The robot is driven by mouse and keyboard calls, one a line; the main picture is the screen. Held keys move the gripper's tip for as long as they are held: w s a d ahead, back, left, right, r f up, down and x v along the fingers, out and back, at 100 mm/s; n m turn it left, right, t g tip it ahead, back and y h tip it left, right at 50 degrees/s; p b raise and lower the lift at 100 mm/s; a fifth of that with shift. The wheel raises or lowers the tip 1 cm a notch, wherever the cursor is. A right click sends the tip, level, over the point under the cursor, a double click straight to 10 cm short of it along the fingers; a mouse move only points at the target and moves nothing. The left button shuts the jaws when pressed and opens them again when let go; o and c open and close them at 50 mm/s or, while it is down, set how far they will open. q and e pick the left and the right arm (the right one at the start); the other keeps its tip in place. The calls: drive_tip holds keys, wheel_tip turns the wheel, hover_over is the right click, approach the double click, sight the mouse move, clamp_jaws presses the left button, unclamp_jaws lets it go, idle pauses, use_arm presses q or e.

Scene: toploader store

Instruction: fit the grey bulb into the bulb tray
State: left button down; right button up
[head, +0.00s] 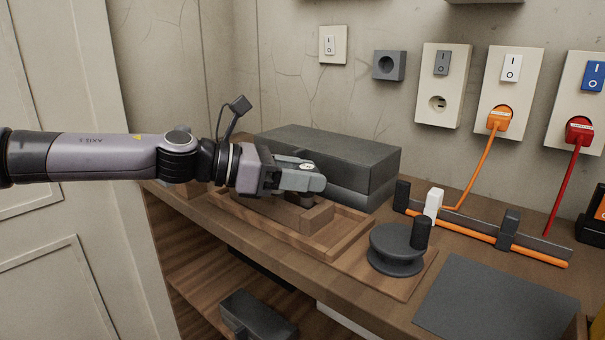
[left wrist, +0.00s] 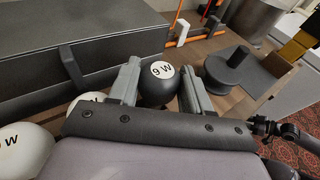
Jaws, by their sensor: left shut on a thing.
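My left gripper (head: 314,183) is over the wooden bulb tray (head: 347,233) on the bench. In the left wrist view the gripper (left wrist: 160,88) is shut on a dark grey bulb (left wrist: 152,90) with a white "9 W" label facing the camera. In the head view only a little of the grey bulb (head: 307,167) shows between the fingers. The fingers and wrist hide part of the tray, and I cannot tell whether the bulb's lower end is seated. Two white bulbs (left wrist: 22,150) show at the lower left of the left wrist view. My right gripper is not in view.
A long dark grey box (head: 335,155) stands behind the tray. A dark spool (head: 396,250) stands to its right, and a dark mat (head: 495,300) lies farther right. A rail with an orange strip (head: 480,232) runs behind them. Sockets with plugged cables are on the wall.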

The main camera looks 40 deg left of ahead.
use_arm(q)
drive_tip(key=shift+f+b, duration=0.35)
drive_tip(key=shift+f, duration=0.05)
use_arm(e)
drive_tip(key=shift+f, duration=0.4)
use_arm(q)
drive_tip(key=shift+f+b, duration=0.5)
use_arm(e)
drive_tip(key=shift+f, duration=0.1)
use_arm(q)
drive_tip(key=shift+c, duration=2.1)
unclamp_jaws()
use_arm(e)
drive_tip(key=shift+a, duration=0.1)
